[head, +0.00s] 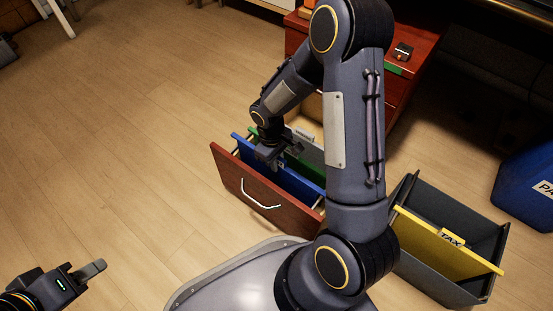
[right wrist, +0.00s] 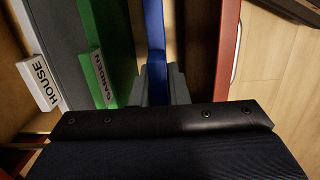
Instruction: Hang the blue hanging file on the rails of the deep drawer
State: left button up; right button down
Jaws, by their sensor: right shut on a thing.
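The deep drawer (head: 228,176), with a red-brown front and pale handle, stands open in the head view. The blue hanging file (head: 297,184) is inside its outline, just behind the front panel. My right gripper (head: 277,154) is shut on the file's top edge; the right wrist view shows its fingers (right wrist: 161,86) on both sides of the blue file (right wrist: 154,28). I cannot tell whether the file's hooks rest on the rails. My left gripper (head: 88,274) is empty over the floor at lower left; only one finger shows clearly.
A green file (right wrist: 98,72) labelled GARDEN and a grey file (right wrist: 65,50) labelled HOUSE hang behind the blue one. A dark crate (head: 432,275) holding a yellow TAX file (head: 440,245) stands right of the drawer. A blue bin (head: 525,185) is at far right.

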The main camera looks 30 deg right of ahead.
jog(key=shift+f, duration=0.1)
jog(key=shift+f, duration=1.5)
jog(key=shift+f, duration=0.35)
jog(key=c, duration=1.3)
grip_release()
jog(key=r+p, duration=0.1)
jog(key=r, duration=0.1)
jog(key=r+p, duration=0.1)
jog(key=r, duration=0.1)
jog(key=r+p, duration=0.1)
jog(key=r, duration=0.2)
jog(key=shift+w+a+p, duration=0.2)
jog(key=shift+w+p, duration=0.15)
jog(key=shift+w, duration=0.05)
jog(key=shift+r, duration=0.4)
